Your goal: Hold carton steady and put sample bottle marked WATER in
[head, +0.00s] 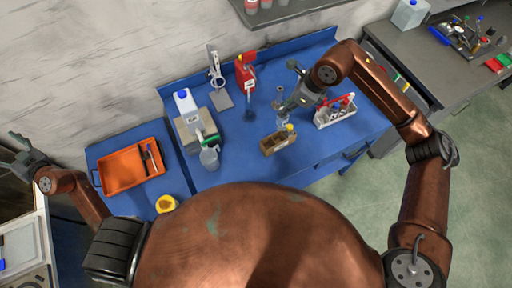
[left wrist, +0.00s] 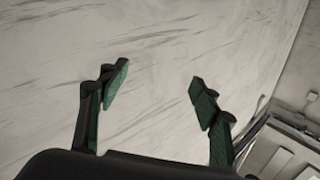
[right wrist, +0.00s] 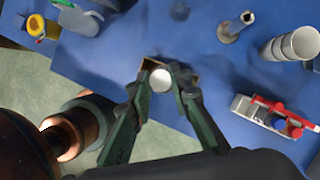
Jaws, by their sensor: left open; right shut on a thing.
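The carton (head: 274,147) is a small brown open box on the blue bench, with a yellow-topped item (head: 290,128) at its back right corner. My right gripper (head: 284,108) is just behind and above it in the head view. In the right wrist view that gripper (right wrist: 160,84) is shut on a bottle with a round white top (right wrist: 160,80). The carton's brown edges (right wrist: 150,65) show behind the bottle; I cannot tell whether its base is inside. No WATER label is readable. My left gripper (head: 25,157) is far left, away from the carton, open and empty before the wall (left wrist: 155,82).
A white caddy (head: 335,115) with red and blue items stands right of the carton. A clear beaker (head: 209,157), a blue-capped white container (head: 185,103) and an orange tray (head: 130,168) are to its left. A red device (head: 245,75) stands behind. Bench between beaker and carton is clear.

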